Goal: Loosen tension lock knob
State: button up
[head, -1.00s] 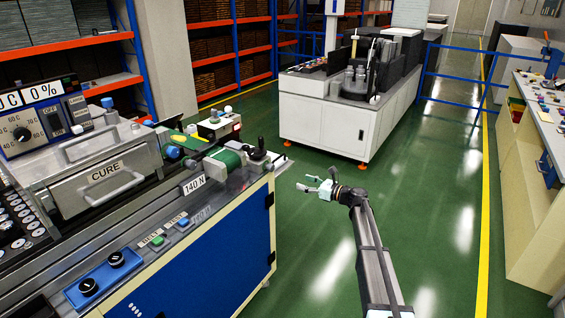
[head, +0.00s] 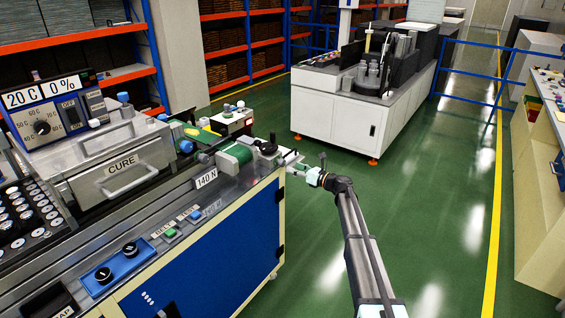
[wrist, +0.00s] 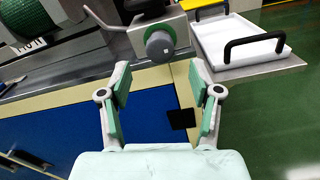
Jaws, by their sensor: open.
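A round grey knob (wrist: 159,45) sticks out from the front of the bench-top fixture in the wrist view. It looks like the tension lock knob. My gripper (wrist: 160,84) is open and empty, its two green-padded fingers spread on either side below the knob. The knob lies just beyond the fingertips and roughly centred between them, with no contact visible. In the head view my gripper (head: 296,169) is at the right end of the bench, close to the green roller (head: 235,157) and the "140 N" label (head: 206,178). The knob is too small to make out clearly there.
A white tray with black handles (wrist: 240,42) lies right of the knob. The bench's blue front panel (head: 215,245) is below. The CURE box (head: 122,165) stands further left on the bench. Green floor is open to the right.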

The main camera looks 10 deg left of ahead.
aim_at(284, 163)
jog(key=p+x, duration=0.1)
jog(key=x, duration=0.6)
jog(key=c, duration=1.2)
